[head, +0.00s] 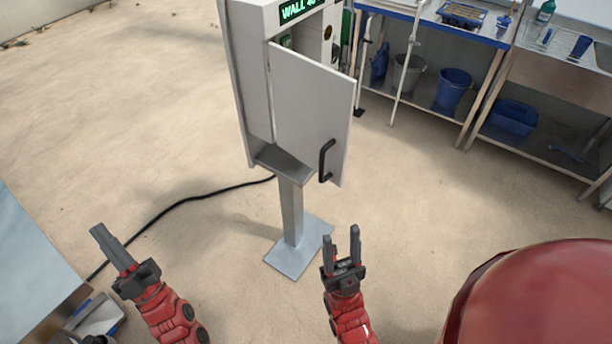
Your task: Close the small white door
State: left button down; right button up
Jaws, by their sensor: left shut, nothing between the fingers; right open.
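The small white door (309,112) hangs ajar on a white cabinet (252,80) at the top middle of the head view. Its black handle (325,160) is near the door's lower right edge. A dark gap shows between the door and the cabinet front at the top. My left gripper (98,231) is shut and empty at the lower left, well away from the door. My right gripper (341,236) is open and empty, below the handle in the picture and apart from it.
The cabinet stands on a grey post (291,212) with a square foot plate (298,250). A black cable (190,198) runs along the floor. A table edge (40,275) is at the left.

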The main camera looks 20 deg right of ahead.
pick_arm(q)
jog(key=w+a+f+g+h+b, duration=0.2)
jog(key=w+f+g+h, duration=0.3)
jog(key=w, duration=0.7)
jog(key=w+d+m+h, duration=0.3)
jog(key=w+d+h, duration=0.1)
jog(key=d+h, duration=0.35)
jog(key=s+d+r+m+g+h+b, duration=0.1)
jog(key=s+d+r+m+g+h, duration=0.25)
jog(key=d+m+h, duration=0.35)
jog(key=s+d+r+m+g+h+b, duration=0.2)
jog(key=s+d+r+m+h, duration=0.25)
jog(key=d+h, duration=0.35)
jog(key=m+g+h+p, duration=0.3)
jog(key=m+g+p, duration=0.1)
jog(key=m+g, duration=0.55)
send_near(320, 168)
jog(key=x, duration=0.5)
jog(key=shift+d, duration=0.4)
jog(key=shift+w+d+f+t+p, duration=0.1)
jog(key=shift+w+d+t+p, duration=0.2)
jog(key=shift+d+t, duration=0.15)
